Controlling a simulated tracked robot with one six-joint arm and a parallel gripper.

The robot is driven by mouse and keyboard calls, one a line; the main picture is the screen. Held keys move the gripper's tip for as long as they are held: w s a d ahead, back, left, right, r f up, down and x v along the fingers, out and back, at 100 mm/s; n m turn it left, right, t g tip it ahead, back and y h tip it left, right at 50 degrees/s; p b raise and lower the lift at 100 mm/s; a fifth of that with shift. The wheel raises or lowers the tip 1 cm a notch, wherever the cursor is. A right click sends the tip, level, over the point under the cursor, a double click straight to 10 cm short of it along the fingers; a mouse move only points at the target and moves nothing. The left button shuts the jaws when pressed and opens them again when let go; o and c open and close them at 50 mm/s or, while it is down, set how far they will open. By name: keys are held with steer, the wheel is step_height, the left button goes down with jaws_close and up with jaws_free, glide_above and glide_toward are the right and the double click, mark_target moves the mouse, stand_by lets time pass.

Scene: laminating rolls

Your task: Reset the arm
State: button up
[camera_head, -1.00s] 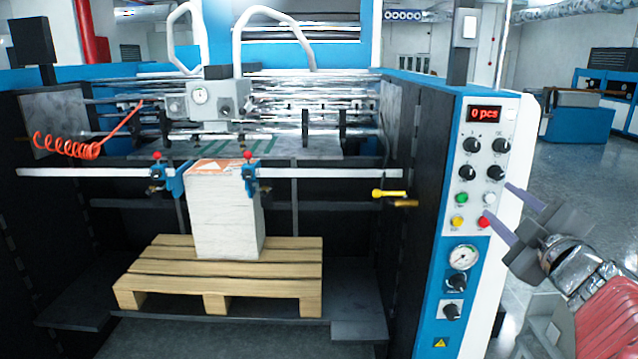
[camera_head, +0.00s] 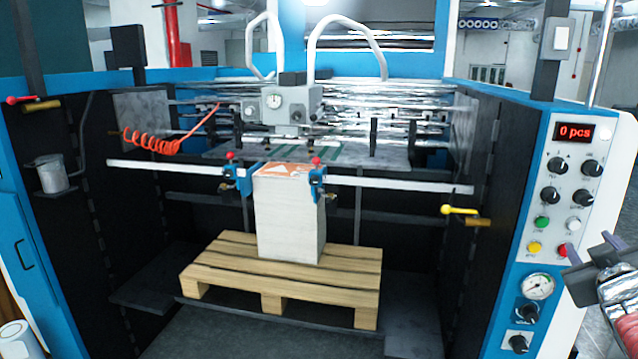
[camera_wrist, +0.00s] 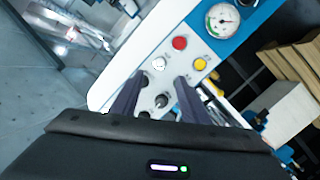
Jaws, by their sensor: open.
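My gripper (camera_head: 593,262) is at the right edge of the head view, in front of the lower part of the control panel (camera_head: 550,247). Its two dark fingers are apart with nothing between them. The wrist view also shows the open gripper (camera_wrist: 157,95), with its fingers pointing at the panel knobs and buttons. The red button (camera_head: 564,250) shows close to the fingertips in the head view; in the wrist view the red button (camera_wrist: 180,43) is beyond them. I cannot tell whether a finger touches the panel. Most of my arm is out of view.
A stack of white sheets (camera_head: 290,225) stands on a wooden pallet (camera_head: 225,272) inside the machine. A yellow-handled valve (camera_head: 459,210) is left of the panel. A red-handled valve (camera_head: 25,99) and a metal cup (camera_head: 51,174) are at the left.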

steer(key=s+a+f+g+y, duration=0.2)
steer(key=s+a+f, duration=0.3)
steer(key=a, duration=0.7)
steer(key=s+a+f+g+y, duration=0.3)
steer(key=s+a+f+y, duration=0.1)
steer(key=a, duration=0.8)
steer(key=s+a+f+g+y, duration=0.2)
steer(key=s+a+f, duration=0.3)
steer(key=a+f, duration=0.3)
steer(key=a+g, duration=0.1)
steer(key=a, duration=0.3)
steer(key=shift+s+a+m+y, duration=0.2)
steer(key=shift+s+m+y, duration=0.1)
steer(key=shift+s+y, duration=0.1)
